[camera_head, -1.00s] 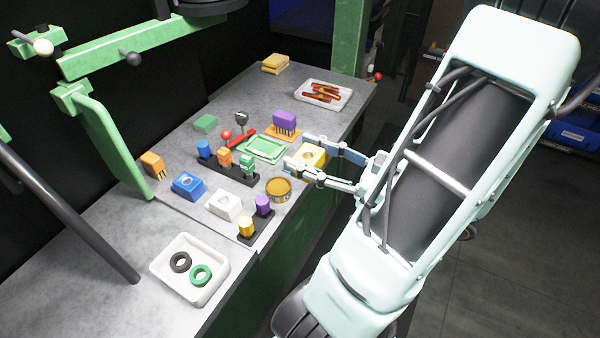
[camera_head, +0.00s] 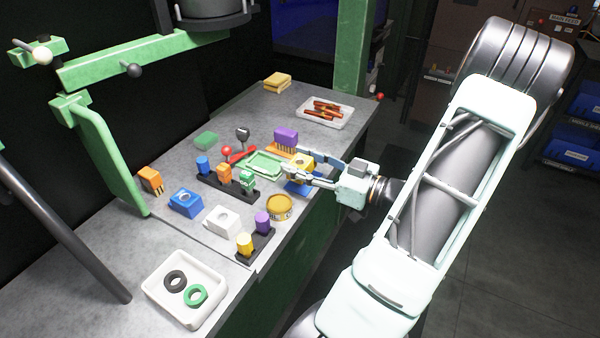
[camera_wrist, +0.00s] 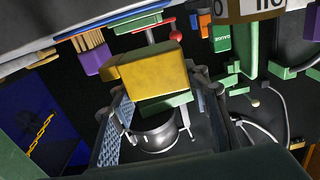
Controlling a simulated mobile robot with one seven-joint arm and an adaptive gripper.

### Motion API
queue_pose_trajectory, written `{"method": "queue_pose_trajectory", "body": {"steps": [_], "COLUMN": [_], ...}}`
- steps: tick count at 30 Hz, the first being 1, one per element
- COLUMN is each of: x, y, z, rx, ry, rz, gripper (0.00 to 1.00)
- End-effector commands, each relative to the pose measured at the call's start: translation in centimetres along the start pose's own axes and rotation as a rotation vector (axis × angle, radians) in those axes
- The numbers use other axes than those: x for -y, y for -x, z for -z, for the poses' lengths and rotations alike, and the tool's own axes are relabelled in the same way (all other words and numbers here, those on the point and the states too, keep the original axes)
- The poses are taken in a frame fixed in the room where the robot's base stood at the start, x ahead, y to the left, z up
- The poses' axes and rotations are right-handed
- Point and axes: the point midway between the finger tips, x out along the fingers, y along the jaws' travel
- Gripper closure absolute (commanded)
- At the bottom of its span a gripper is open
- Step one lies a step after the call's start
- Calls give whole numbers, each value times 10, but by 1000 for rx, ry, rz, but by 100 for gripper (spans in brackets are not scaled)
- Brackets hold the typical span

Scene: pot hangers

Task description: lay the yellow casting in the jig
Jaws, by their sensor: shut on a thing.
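The wrist view also shows the casting (camera_wrist: 150,80) between the finger pads of my gripper (camera_wrist: 157,92). The casting appears raised above a blue patch (camera_head: 297,188) near the bench's right edge. The green frame with a recessed middle, which looks like the jig (camera_head: 262,163), lies just left of the casting. A red lever (camera_head: 242,155) stands at the frame's left side. The casting's underside is hidden in the head view.
A black rack (camera_head: 232,191) with coloured pieces is in front-left, and a brass-coloured tin (camera_head: 279,207) in front. Blue (camera_head: 186,204) and white (camera_head: 222,221) castings lie nearer. A white tray (camera_head: 155,290) holds two rings.

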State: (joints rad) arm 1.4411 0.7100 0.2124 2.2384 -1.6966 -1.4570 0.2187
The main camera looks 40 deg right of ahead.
Motion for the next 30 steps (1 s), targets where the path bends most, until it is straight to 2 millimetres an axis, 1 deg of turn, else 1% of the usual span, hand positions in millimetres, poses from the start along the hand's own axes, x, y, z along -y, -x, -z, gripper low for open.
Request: {"method": "queue_pose_trajectory", "body": {"steps": [1,3,6,13,17,18,22,30], "x": [0,0,0,0,0,0,0,0], "y": [0,0,0,0,0,0,0,0], "z": [-10,-21,-30,-30,-34,-34,-34,-33], "rx": [-3,-3,-2,-1,-1,0,0,0], "ry": [-3,-4,-1,1,0,0,0,0], "rz": [0,-1,-1,-1,0,0,-1,-1], "gripper": [89,89,89,89,89,55,41,40]}}
